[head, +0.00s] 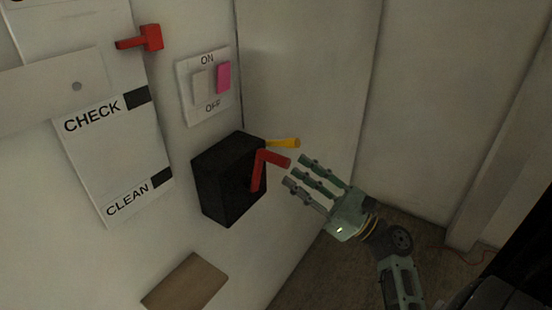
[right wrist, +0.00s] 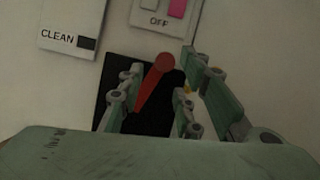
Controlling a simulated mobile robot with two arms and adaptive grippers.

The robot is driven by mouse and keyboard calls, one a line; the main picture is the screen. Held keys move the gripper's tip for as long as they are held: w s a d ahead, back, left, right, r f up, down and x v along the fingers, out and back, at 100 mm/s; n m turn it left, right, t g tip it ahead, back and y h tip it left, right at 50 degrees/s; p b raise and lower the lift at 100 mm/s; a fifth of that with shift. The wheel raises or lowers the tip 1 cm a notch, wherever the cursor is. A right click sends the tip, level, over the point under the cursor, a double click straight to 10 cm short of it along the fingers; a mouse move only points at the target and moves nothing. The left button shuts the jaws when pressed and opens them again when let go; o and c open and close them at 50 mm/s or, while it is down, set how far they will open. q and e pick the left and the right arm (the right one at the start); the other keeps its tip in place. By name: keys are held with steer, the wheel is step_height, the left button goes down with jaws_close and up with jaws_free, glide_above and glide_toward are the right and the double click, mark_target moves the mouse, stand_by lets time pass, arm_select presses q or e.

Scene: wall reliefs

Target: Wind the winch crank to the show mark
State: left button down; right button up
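The winch is a black box (head: 218,183) on the wall. A red crank (head: 257,174) is on its front, its arm slanting up to a handle that sticks out toward my gripper. A yellow pointer (head: 284,143) juts out at the box's upper right; it may be the mark. My right gripper (head: 298,174) is open, its fingers pointing at the crank handle, just short of it in the head view. In the right wrist view the red crank (right wrist: 154,82) shows between the spread fingers, with the black box (right wrist: 112,75) behind. Contact cannot be told. My left gripper is not in view.
Above the box is an ON/OFF switch plate (head: 188,94) with a pink rocker (head: 223,77). A CHECK/CLEAN panel (head: 112,160) and a red lever (head: 150,38) are at left. A brown plate (head: 186,283) is below. Free room lies right of the box.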

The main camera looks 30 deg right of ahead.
mark_target(282, 167)
steer(key=p+x, duration=0.2)
steer(key=x, duration=0.3)
steer(key=shift+w+a+r, duration=0.1)
steer(key=shift+w+r, duration=0.05)
steer(key=shift+w, duration=0.15)
steer(key=shift+w+a+p, duration=0.25)
steer(key=shift+w+p, duration=0.2)
steer(key=shift+w, duration=0.1)
jaws_close()
